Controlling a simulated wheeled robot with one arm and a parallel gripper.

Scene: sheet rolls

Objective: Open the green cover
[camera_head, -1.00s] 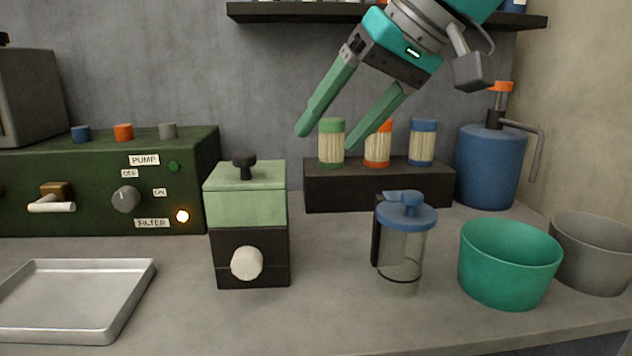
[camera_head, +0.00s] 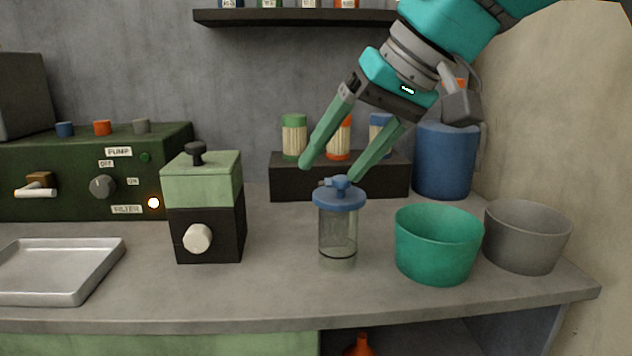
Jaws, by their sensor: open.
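A black box with a light green cover (camera_head: 202,182) stands left of centre on the counter. A black knob (camera_head: 196,153) is on top of the cover, and a round white knob (camera_head: 198,239) is on the box front. The cover sits closed on the box. My gripper (camera_head: 330,170) is open and empty, with its two long green fingers pointing down and left. Its tips appear in front of the dark rack and just above the blue-lidded jar, well right of the green cover. I cannot tell if they touch the jar's lid.
A clear jar with a blue lid (camera_head: 338,197) stands right of the box. A green bowl (camera_head: 438,258) and grey bowl (camera_head: 525,250) are farther right. A dark rack (camera_head: 292,182) holds capped rolls behind. A metal tray (camera_head: 105,262) and green control panel (camera_head: 75,205) are left.

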